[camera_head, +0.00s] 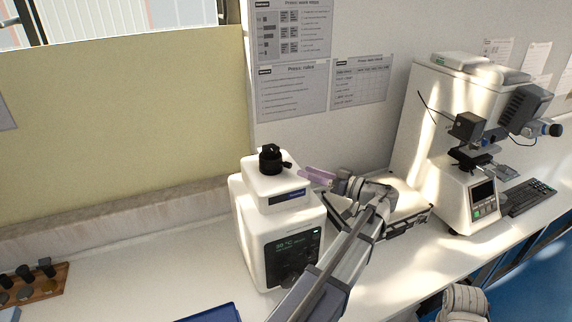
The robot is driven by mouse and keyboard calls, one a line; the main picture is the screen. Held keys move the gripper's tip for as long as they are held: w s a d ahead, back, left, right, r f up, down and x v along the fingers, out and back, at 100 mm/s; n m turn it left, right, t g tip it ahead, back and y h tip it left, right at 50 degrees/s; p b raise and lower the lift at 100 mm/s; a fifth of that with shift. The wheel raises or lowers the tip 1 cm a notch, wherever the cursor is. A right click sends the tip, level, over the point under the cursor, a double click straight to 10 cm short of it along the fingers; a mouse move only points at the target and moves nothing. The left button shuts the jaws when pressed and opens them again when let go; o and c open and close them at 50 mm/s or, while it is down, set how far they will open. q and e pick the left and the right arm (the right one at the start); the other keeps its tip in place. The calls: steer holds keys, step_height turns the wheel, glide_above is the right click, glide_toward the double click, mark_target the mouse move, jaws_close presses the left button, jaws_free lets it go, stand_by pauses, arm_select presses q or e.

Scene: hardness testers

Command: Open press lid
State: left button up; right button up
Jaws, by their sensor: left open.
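The press (279,228) is a white machine with a dark front display, standing on the bench in the middle of the view. Its upper white block, the lid (268,190), sits down on the body with a black knob (270,158) and a short black handle on top. My left gripper (306,174) is just right of the lid top, with its pinkish fingers pointing left at the handle. The fingers are open, and I cannot tell whether they touch the handle. My left forearm crosses in front of the press's right side and hides part of it. My right gripper is not in view.
A hardness tester (472,180) stands on the right, with a keyboard (528,197) beside it. A wooden rack (33,284) of dark pieces and a blue tray (212,313) are at front left.

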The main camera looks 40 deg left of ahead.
mark_target(291, 166)
arm_select(q)
steer(key=shift+s+a, duration=0.15)
steer(key=shift+a, duration=1.1)
steer(key=shift+s+a, duration=0.2)
steer(key=shift+a, duration=1.1)
steer(key=shift+s+a, duration=0.15)
steer(key=shift+a, duration=1.1)
steer(key=shift+c, duration=0.4)
jaws_close()
